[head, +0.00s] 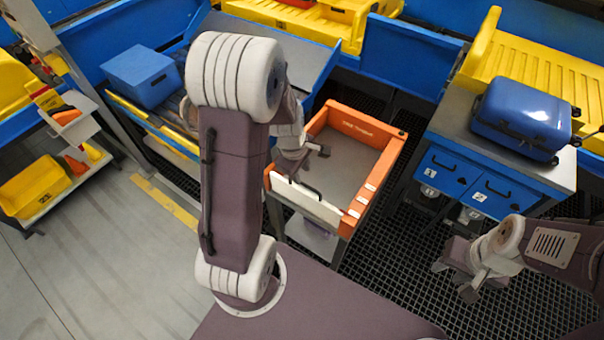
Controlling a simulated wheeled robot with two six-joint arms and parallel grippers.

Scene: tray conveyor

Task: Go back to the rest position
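My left arm stands upright in the middle of the head view and bends over at the top. Its gripper (309,165) hangs over the near left part of an orange tray cart (385,160), close above its pale front wall. The fingers look spread, with nothing visible between them. Part of this gripper is hidden by its own wrist. My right gripper (453,277) is low at the right, over the dark grated floor. Its fingers look apart and empty.
The orange cart's bed looks empty. A blue suitcase (522,114) lies on a grey-topped blue drawer cabinet (456,171) at right. A blue box (141,76) sits on the conveyor at left. A shelf rack with a yellow bin (35,185) stands far left. Grey floor (110,265) is clear.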

